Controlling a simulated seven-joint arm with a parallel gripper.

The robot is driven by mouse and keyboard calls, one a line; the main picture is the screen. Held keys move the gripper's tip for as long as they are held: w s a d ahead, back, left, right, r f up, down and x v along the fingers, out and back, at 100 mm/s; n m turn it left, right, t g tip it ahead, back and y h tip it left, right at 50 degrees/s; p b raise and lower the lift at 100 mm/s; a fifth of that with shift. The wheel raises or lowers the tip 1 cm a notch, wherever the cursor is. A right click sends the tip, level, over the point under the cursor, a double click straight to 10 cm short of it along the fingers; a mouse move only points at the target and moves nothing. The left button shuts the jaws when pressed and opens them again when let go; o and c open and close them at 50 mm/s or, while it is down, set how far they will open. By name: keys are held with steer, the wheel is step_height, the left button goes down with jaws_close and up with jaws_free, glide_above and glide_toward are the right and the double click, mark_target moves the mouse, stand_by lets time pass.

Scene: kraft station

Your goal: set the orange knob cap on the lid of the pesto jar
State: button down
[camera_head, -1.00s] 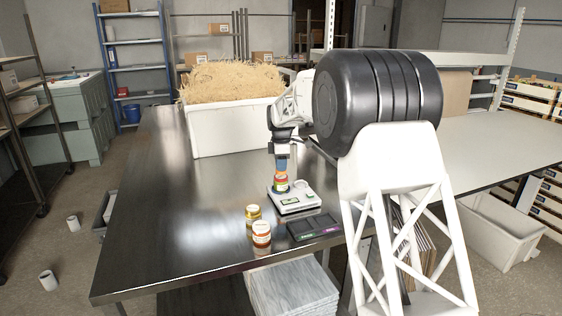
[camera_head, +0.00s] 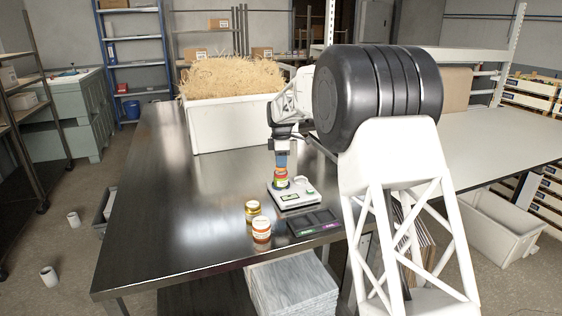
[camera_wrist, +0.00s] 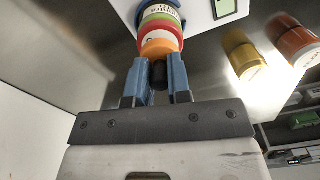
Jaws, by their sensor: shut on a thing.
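My gripper (camera_head: 281,163) points down above the white scale, and its blue fingers show in the wrist view (camera_wrist: 160,78). They are shut on the dark knob (camera_wrist: 161,76) of the orange knob cap (camera_wrist: 160,44). Beyond the cap in the wrist view is the pesto jar (camera_wrist: 160,14), with green and red bands and a white label. In the head view the jar (camera_head: 281,184) stands upright on the scale directly under my gripper. The cap lines up closely with the jar's top; whether it touches the lid is unclear.
The white scale (camera_head: 302,198) has a green display. A gold-lidded jar (camera_head: 253,209) and an orange-brown jar with a white lid (camera_head: 261,231) stand left of it. A white straw-filled bin (camera_head: 225,128) stands behind; the left table is clear.

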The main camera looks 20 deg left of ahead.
steer(key=shift+f, duration=0.7)
stand_by(1.8)
steer(key=c, duration=1)
jaws_free()
steer(key=shift+r, duration=4)
steer(key=shift+d+r, duration=0.1)
steer(key=shift+d, duration=0.05)
